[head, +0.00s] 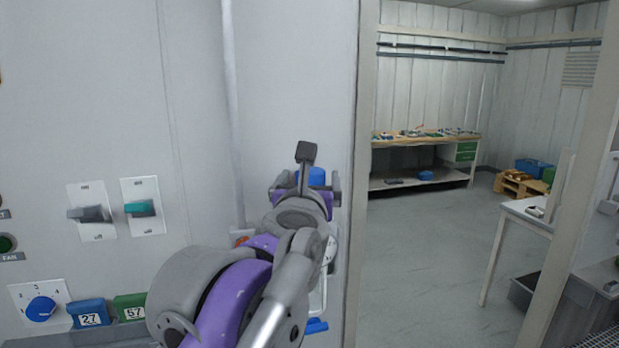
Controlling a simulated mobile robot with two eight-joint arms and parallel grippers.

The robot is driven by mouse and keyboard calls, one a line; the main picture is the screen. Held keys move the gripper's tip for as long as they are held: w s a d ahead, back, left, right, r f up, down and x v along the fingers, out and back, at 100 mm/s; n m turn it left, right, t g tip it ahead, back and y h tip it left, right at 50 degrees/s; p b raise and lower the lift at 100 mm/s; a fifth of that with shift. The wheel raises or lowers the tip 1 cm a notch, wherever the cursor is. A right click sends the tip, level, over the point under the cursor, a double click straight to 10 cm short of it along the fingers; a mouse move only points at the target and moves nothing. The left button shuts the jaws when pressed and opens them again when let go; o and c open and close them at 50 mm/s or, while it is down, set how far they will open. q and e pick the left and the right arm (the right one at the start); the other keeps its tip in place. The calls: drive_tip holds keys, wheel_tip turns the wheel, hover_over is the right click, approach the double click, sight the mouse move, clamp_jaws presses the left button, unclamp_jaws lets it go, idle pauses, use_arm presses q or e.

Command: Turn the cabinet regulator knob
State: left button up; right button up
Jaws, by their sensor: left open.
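A blue round knob (41,308) sits on a white numbered dial plate at the lower left of the grey cabinet (195,120). My left gripper (306,186) is open and seen from behind, near the cabinet's right edge. A small blue part (317,177) shows just behind it. I cannot tell whether this part is a knob or whether the gripper touches it. My left arm hides much of the panel below. My left gripper is well to the right of the dial knob and higher in the picture. My right gripper is out of view.
A grey-handled switch (90,214) and a teal-handled switch (141,208) are on the panel. Tags 27 (89,314) and 57 (131,307) are below. Right of the doorway edge are open floor (425,235), a workbench (425,137) and a white table (530,213).

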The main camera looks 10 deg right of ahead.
use_arm(q)
drive_tip(key=c, duration=1.4)
drive_tip(key=shift+s+d+n+t+y, duration=0.15)
drive_tip(key=shift+n+y, duration=0.25)
drive_tip(key=shift+y, duration=0.2)
drive_tip(key=shift+w+d+n+t+y, duration=0.15)
drive_tip(key=shift+n+y, duration=0.25)
drive_tip(key=shift+y, duration=0.2)
drive_tip(key=n+y, duration=0.2)
drive_tip(key=y, duration=0.1)
drive_tip(key=n+y+p, duration=0.1)
drive_tip(key=y, duration=0.1)
drive_tip(key=shift+d, duration=0.25)
drive_tip(key=n+y, duration=0.3)
drive_tip(key=y, duration=0.1)
drive_tip(key=shift+d+y, duration=0.15)
drive_tip(key=shift+y, duration=0.15)
drive_tip(key=shift+n+g+y, duration=1.2)
drive_tip(key=shift+n+y, duration=0.1)
drive_tip(key=shift+y, duration=0.4)
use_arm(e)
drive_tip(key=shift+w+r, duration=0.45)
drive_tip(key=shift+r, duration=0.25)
use_arm(q)
drive_tip(key=shift+n+y, duration=0.3)
drive_tip(key=shift+y, duration=0.1)
